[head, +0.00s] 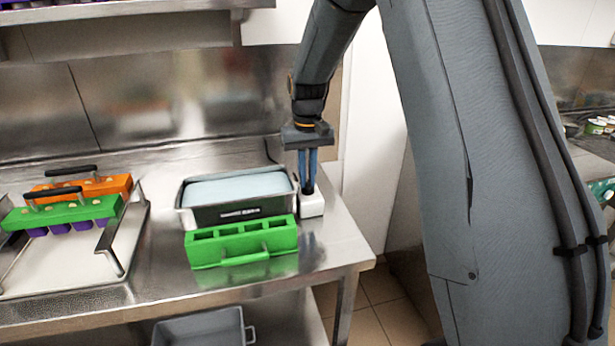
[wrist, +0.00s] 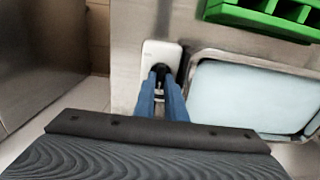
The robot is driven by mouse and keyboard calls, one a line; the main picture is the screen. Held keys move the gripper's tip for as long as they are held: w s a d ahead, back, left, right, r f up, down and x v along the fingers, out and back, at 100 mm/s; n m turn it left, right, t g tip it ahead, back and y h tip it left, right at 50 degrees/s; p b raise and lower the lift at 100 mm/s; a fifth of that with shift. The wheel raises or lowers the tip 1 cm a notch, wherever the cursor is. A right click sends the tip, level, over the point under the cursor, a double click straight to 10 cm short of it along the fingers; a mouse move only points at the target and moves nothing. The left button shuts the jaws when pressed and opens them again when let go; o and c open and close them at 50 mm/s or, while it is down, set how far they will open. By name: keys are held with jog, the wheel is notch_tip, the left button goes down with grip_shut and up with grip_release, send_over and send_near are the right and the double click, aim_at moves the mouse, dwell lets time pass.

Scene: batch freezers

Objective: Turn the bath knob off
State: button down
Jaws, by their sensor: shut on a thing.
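The bath (head: 238,212) is a steel-and-black tank of pale blue liquid on the steel table. A small white control box (head: 312,205) stands against its right side. In the wrist view the liquid (wrist: 255,95) is at the right and the white box (wrist: 150,52) is just left of it. My gripper (head: 308,188) points straight down over the box, its blue fingers close together. In the wrist view my gripper (wrist: 160,78) is shut on the dark knob (wrist: 159,68) on top of the box. The fingers hide most of the knob, so its turn position cannot be told.
A green mould (head: 242,243) stands right in front of the bath. At left, a steel tray (head: 62,265) holds green and orange moulds (head: 85,188) with black handles. The table's right edge is close to the box. A grey bin (head: 200,328) is below.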

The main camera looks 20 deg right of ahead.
dwell(0.4)
jog(key=c, duration=1.8)
grip_release()
jog(key=shift+r+b, duration=1.2)
jog(key=shift+r, duration=2.75)
jog(key=s+f, duration=0.5)
jog(key=s, duration=0.7)
jog(key=s+f+t, duration=0.1)
jog(key=s+f, duration=0.5)
jog(key=s, duration=0.7)
jog(key=shift+s+d, duration=0.25)
jog(key=shift+d, duration=0.05)
